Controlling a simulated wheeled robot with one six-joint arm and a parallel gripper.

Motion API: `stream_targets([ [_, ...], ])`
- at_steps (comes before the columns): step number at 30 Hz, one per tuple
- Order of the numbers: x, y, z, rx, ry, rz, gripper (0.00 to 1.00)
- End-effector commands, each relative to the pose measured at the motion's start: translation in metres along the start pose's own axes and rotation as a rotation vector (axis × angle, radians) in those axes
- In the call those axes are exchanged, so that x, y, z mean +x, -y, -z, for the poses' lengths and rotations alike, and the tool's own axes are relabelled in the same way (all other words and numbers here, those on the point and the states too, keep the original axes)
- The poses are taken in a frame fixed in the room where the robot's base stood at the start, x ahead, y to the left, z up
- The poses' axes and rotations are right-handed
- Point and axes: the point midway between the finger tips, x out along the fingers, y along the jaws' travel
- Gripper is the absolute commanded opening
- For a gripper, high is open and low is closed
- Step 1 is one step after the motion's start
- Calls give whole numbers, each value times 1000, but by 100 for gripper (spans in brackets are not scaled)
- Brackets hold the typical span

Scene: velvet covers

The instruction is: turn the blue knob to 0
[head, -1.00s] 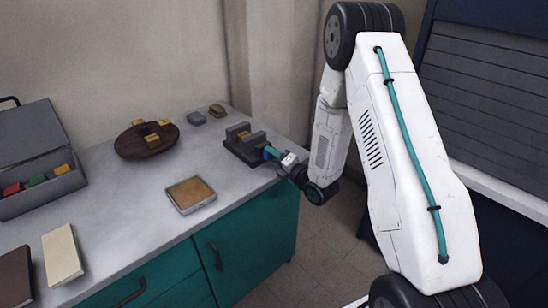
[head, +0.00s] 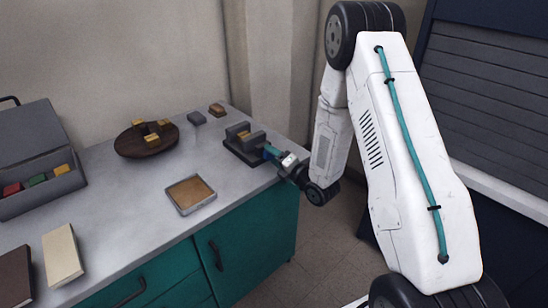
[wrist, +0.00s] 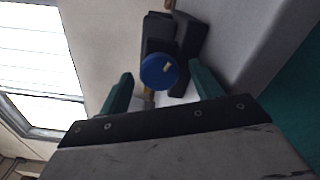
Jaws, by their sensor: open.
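The blue knob (wrist: 158,72) is a round disc with a pale mark near its right side, seen face-on in the wrist view. It sits on the front of a dark grey device (wrist: 188,40). In the head view the device (head: 245,140) stands at the right end of the counter, and my gripper hides most of the knob. My gripper (wrist: 160,88) is open, with one teal finger on each side of the knob in the picture. I cannot tell whether the fingers reach around it; no contact shows. My gripper (head: 273,153) meets the device's right side in the head view.
The grey counter (head: 130,215) holds a round wooden board (head: 135,148) with yellow blocks, a shallow tan tray (head: 190,194), small blocks behind, a cream book (head: 61,255), and an open grey box (head: 40,180) at left. Teal cabinets (head: 255,245) stand below.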

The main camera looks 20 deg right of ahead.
Motion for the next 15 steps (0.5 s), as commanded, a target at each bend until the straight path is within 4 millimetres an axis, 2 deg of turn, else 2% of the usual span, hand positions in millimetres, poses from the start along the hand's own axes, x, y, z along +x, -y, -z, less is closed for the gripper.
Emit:
stream_targets([
  [9,-51,1,-1,3,2,4,65],
  [15,-72,1,0,1,1,2,65],
])
